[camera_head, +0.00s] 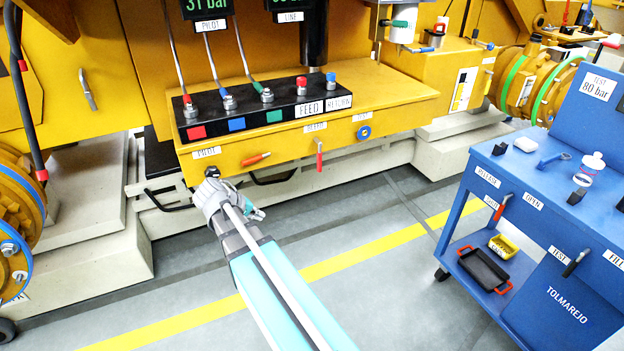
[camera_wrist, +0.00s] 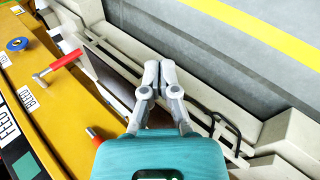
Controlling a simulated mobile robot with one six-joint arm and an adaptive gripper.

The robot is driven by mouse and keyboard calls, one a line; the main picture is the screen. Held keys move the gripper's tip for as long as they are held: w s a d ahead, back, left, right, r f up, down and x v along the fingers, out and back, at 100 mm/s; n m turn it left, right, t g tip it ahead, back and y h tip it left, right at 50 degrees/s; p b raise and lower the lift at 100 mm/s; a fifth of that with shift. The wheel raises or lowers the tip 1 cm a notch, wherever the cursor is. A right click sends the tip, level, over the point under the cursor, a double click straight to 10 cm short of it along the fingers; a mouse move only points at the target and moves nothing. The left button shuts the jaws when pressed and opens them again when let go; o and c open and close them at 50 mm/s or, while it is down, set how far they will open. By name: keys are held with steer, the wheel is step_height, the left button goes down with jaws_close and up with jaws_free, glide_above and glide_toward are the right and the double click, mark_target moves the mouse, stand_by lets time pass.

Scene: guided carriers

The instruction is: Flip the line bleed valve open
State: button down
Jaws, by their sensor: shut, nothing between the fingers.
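The valve at the bleed label (camera_head: 315,127) has a red lever (camera_head: 319,155) hanging down the front of the yellow bench. The lever also shows at the upper left of the wrist view (camera_wrist: 62,62), sticking out over the bench edge. My gripper (camera_head: 258,214) is in front of the bench, left of and below the lever and apart from it. In the wrist view the fingertips (camera_wrist: 159,68) are together with nothing between them. The gripper partly hides a second handle, orange-red (camera_wrist: 94,132), which in the head view (camera_head: 256,159) lies sideways near the pilot label.
A blue round knob (camera_head: 364,132) sits right of the red lever. A black block (camera_head: 262,112) with hose fittings tops the bench. Pale plinths and a dark bar (camera_head: 275,177) lie below. A blue cart (camera_head: 520,175) stands right. The floor between is clear.

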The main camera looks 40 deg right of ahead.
mark_target(318, 156)
steer(key=w+d+h+b, duration=0.9)
steer(key=d+h+b, duration=0.1)
steer(key=d+b, duration=0.2)
steer(key=shift+d+r+g, duration=0.4)
steer(key=shift+d, duration=0.2)
steer(key=shift+w+d, duration=0.1)
steer(key=shift+d, duration=0.05)
steer(key=d, duration=1.3)
steer(key=shift+s+d, duration=0.25)
steer(key=shift+d, duration=0.1)
